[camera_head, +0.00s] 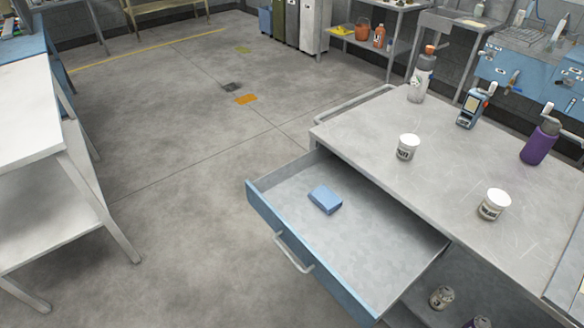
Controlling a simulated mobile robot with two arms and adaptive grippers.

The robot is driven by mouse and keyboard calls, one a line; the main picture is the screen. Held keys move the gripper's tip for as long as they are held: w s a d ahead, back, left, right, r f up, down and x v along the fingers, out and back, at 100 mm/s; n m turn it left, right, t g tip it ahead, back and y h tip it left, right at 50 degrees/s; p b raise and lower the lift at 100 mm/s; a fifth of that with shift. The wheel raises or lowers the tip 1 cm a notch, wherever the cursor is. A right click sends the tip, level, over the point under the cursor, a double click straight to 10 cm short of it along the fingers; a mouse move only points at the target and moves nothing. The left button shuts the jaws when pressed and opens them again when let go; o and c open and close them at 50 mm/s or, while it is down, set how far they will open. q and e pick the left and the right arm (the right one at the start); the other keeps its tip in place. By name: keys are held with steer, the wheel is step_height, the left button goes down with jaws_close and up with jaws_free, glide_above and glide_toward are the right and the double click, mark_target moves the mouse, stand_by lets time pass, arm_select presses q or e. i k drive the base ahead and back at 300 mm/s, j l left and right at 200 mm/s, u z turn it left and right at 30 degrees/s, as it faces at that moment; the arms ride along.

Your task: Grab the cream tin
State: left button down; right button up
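Two small pale tins with dark printed labels stand upright on the grey cart top. One tin (407,148) is near the cart's left edge, behind the open drawer. The other tin (493,205) is nearer and further right. Both look whitish to cream, and I cannot tell which one is the cream tin. Neither of my grippers shows in the head view.
The cart top (455,160) also bears a grey bottle (420,80), a handheld device (472,108) and a purple bottle (540,142). The blue-fronted drawer (300,250) is pulled out, holding a blue block (325,199). Cans stand on the shelf below.

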mark_target(485, 210)
steer(key=z, duration=1.45)
